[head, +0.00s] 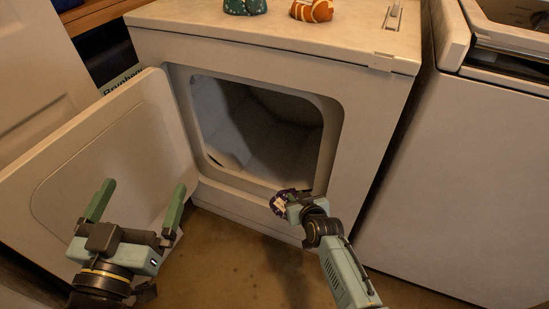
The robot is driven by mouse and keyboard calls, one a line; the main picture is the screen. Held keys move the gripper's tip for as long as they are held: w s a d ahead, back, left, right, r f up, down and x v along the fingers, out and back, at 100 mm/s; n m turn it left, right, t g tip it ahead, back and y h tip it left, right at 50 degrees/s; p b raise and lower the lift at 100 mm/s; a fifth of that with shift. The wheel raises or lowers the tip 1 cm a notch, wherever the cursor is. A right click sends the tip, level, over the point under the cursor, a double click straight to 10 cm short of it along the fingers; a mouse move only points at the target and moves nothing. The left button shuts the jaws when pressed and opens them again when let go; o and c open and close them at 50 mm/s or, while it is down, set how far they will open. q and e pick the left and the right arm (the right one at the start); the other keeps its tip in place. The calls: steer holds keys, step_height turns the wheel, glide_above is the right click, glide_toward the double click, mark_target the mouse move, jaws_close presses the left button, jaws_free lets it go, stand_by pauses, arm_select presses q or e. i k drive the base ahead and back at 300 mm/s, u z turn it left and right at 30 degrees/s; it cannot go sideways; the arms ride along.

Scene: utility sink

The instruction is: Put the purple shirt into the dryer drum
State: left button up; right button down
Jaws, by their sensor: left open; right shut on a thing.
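The dryer (355,115) stands ahead with its door (105,150) swung open to the left. The dryer drum (265,135) shows through the square opening; I see no cloth in it. My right gripper (284,203) is shut on the purple shirt (278,205), a small bunched purple piece with light spots. It is at the lower right edge of the opening, in front of the dryer's face; I cannot tell whether it touches. The gripper hides part of the shirt. My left gripper (140,205) is open and empty, in front of the open door.
A white top-loading machine (465,180) stands close on the right. A green patterned item (245,6) and an orange striped item (312,10) rest on the dryer top. The brown floor (240,260) in front is clear.

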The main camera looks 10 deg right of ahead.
mark_target(272, 161)
steer(key=i, duration=1)
